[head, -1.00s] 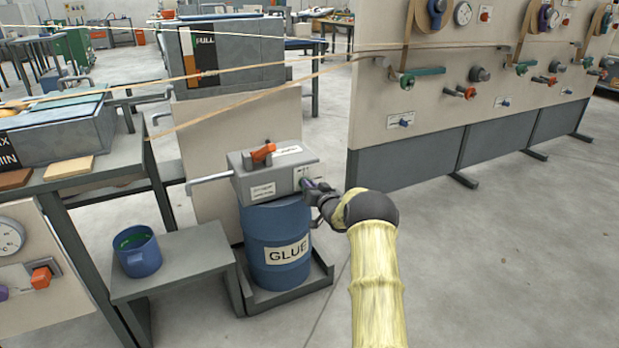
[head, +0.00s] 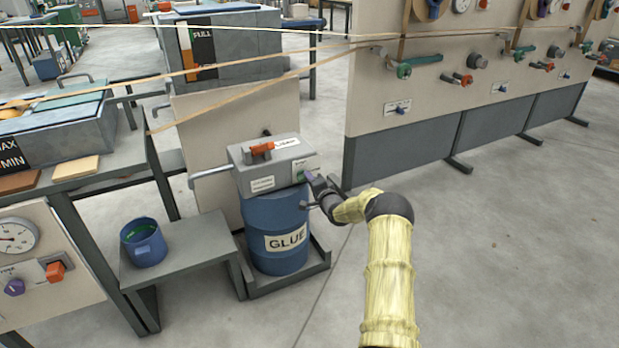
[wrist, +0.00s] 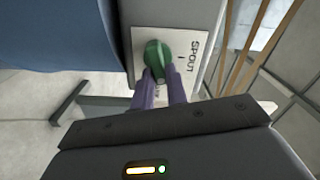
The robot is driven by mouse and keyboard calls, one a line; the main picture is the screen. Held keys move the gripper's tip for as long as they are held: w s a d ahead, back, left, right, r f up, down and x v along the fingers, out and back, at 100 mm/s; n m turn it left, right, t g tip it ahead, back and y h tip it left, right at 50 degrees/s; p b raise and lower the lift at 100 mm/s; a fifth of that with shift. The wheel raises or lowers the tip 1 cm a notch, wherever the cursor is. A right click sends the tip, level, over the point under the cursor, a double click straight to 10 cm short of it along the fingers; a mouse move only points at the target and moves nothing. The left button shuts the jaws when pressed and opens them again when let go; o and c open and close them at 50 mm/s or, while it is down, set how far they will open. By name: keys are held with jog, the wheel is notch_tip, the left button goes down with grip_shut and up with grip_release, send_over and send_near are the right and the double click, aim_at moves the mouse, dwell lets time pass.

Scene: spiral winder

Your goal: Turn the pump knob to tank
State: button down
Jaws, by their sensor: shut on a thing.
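The grey pump box (head: 270,168) sits on top of the blue glue drum (head: 273,225). A green knob (wrist: 157,56) on a white plate (wrist: 192,62) is on the box's right end. The word SPOUT reads sideways on the plate, to the right of the knob in the wrist view. The word TANK is not visible. My gripper (head: 310,178) is at this end of the box, and its two purple fingers (wrist: 160,80) are shut on the green knob. The fingers hide part of the knob and plate.
An orange handle (head: 261,149) is on top of the box. A blue pot (head: 144,243) stands on a low grey bench (head: 200,256) to the left. A panel wall (head: 400,100) with valves stands behind to the right. The floor at right is clear.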

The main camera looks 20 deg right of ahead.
jog(key=shift+f+m, duration=0.25)
jog(key=shift+m, duration=1.35)
jog(key=c, duration=1.4)
grip_release()
jog(key=s+p, duration=0.5)
jog(key=s, duration=1.2)
jog(key=shift+s+d, duration=0.25)
jog(key=shift+d, duration=0.05)
